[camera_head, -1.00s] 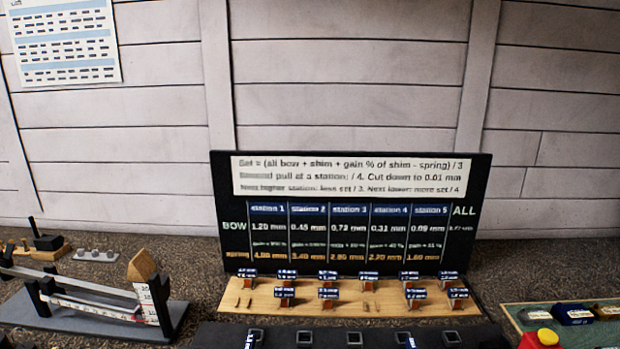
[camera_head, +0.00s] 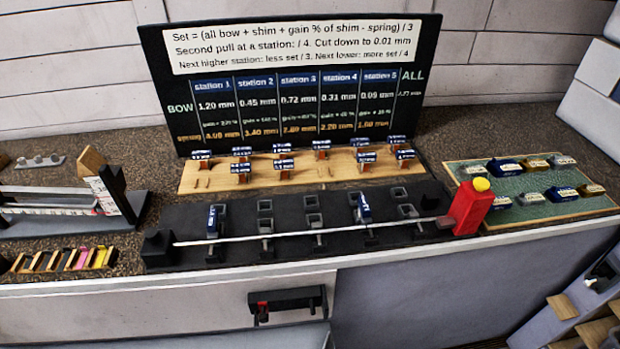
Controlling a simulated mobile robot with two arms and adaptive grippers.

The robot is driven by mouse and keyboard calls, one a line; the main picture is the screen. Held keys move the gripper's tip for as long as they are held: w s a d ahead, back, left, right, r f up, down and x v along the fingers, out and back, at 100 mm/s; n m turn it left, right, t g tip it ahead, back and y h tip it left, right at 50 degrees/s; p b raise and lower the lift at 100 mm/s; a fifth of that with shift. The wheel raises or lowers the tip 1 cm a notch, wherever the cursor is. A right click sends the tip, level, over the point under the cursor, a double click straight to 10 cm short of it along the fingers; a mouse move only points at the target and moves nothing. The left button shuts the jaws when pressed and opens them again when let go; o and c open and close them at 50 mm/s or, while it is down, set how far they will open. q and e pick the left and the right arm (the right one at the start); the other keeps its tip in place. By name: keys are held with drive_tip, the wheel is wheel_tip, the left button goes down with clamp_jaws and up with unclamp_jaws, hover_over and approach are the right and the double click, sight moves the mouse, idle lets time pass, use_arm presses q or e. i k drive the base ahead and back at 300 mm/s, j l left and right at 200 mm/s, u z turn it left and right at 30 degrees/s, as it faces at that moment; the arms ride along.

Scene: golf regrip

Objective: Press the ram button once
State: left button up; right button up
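A red block (camera_head: 468,210) stands upright at the right end of a long black bed (camera_head: 340,240). A yellow round button (camera_head: 481,184) sits on top of the red block; I take it as the ram button. A thin pale shaft (camera_head: 330,234) lies along the bed, from a black block (camera_head: 158,244) at the left to the red block. Several small grey stations line the bed, and two carry blue labelled pieces (camera_head: 364,208). Neither of my grippers shows in this view.
A black board (camera_head: 290,110) with station figures stands behind a wooden strip (camera_head: 190,179) of labelled shims. A green tray (camera_head: 545,209) of small labelled pieces lies right of the red block. A black fixture (camera_head: 290,299) juts from the counter front. A measuring jig stands at left.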

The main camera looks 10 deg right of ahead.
sight(480, 184)
drive_tip(key=z, duration=1.35)
